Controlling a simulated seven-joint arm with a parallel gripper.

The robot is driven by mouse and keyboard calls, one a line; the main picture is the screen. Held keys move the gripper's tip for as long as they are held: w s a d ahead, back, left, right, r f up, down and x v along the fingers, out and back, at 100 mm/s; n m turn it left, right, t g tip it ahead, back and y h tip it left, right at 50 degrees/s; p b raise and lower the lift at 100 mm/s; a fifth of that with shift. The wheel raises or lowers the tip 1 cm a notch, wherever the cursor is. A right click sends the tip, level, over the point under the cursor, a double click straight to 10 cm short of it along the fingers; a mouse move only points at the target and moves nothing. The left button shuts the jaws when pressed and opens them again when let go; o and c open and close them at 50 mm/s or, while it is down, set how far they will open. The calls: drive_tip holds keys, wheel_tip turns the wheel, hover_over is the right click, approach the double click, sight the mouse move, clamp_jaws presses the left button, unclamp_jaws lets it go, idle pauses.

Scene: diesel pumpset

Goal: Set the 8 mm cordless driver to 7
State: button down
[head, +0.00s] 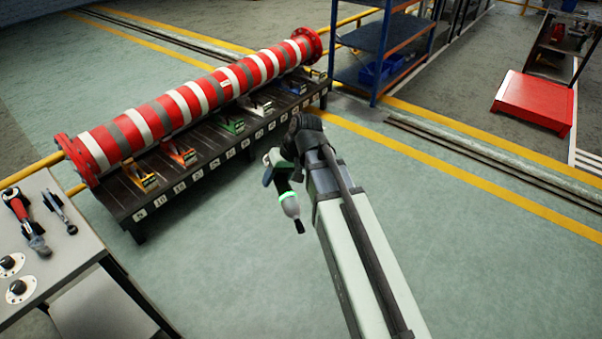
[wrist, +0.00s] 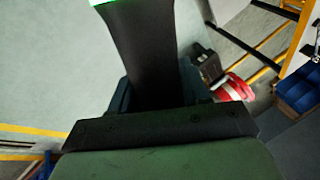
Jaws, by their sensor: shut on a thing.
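My gripper (head: 276,160) is shut on a cordless driver (head: 291,206), held in the air in front of the rack. My arm hides part of the gripper and of the driver's upper end.
A long dark rack (head: 205,160) with number tags holds several coloured items under a red, white and grey striped pipe (head: 190,100). A bench (head: 75,240) with tools and dials stands at left. A blue shelf (head: 385,40) and a red platform (head: 535,98) stand behind. The floor below the driver is clear.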

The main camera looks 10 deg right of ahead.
drive_tip(key=s+a+n+y, duration=0.1)
drive_tip(key=s+a+n, duration=0.15)
drive_tip(key=a, duration=0.75)
drive_tip(key=s+a+n, duration=0.2)
drive_tip(key=s+a, duration=0.2)
drive_tip(key=a, duration=0.6)
drive_tip(key=s+a+r+n+g+y, duration=0.1)
drive_tip(key=s+a+r+n+g, duration=0.2)
drive_tip(key=s+a, duration=0.85)
drive_tip(key=s+a+r+n+y, duration=0.2)
drive_tip(key=s+a+n, duration=0.3)
drive_tip(key=a, duration=1.1)
drive_tip(key=s+a+r+n+g+y, duration=0.1)
drive_tip(key=s+a+r+n+g, duration=0.15)
drive_tip(key=s+a, duration=0.9)
drive_tip(key=a+r+n+g, duration=0.4)
drive_tip(key=a+r, duration=0.3)
drive_tip(key=a, duration=0.3)
drive_tip(key=w+a+r+n+g+y, duration=0.1)
drive_tip(key=a+r+n+g, duration=0.4)
drive_tip(key=a+r, duration=0.3)
drive_tip(key=shift+w+a+r+n+y, duration=0.15)
drive_tip(key=shift+w+a+n+y, duration=0.15)
drive_tip(key=shift+a, duration=0.8)
drive_tip(key=shift+g, duration=0.25)
